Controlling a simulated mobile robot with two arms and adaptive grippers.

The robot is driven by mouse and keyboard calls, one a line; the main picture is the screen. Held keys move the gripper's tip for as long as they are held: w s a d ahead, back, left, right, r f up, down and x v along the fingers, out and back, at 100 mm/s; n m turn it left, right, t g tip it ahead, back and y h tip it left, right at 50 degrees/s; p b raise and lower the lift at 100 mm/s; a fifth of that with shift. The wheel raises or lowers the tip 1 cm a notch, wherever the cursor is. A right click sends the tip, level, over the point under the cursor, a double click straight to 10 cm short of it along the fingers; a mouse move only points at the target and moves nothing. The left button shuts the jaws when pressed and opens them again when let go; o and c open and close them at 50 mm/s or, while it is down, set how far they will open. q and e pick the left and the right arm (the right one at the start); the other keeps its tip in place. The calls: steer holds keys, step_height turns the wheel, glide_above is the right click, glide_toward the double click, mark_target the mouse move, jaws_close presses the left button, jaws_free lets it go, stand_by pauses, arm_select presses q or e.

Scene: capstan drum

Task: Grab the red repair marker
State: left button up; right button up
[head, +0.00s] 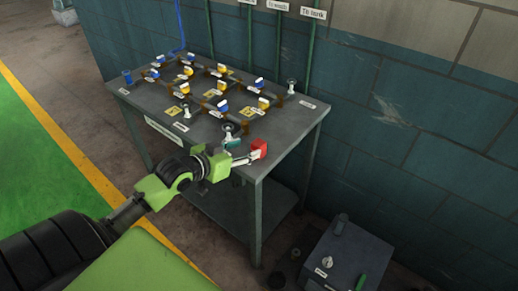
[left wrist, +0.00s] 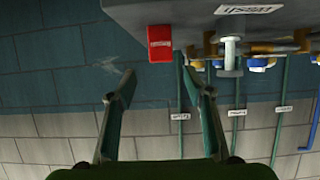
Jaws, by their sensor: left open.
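The red repair marker is a small red block (head: 259,148) at the near right corner of the grey table top (head: 285,135). In the left wrist view the red marker (left wrist: 160,43) shows upside down at the table edge, ahead of the fingers and between their lines. My left gripper (head: 242,153) is at the table's near edge, just left of the marker. Its two fingers (left wrist: 157,88) are spread with nothing between them. Whether a fingertip touches the marker is not clear in the head view. My right gripper is not in view.
The table carries pipework with several blue and yellow valves (head: 187,71). A handwheel (head: 228,128) stands close beside my left gripper. A blue brick wall (head: 400,150) is behind. A grey box (head: 345,262) sits on the floor at the lower right.

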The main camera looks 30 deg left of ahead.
mark_target(255, 145)
arm_select(q)
steer(key=shift+p+x, duration=0.45)
steer(key=shift+x, duration=3.05)
steer(key=shift+s+a+f, duration=0.1)
steer(key=shift+a, duration=0.05)
steer(key=c, duration=1.2)
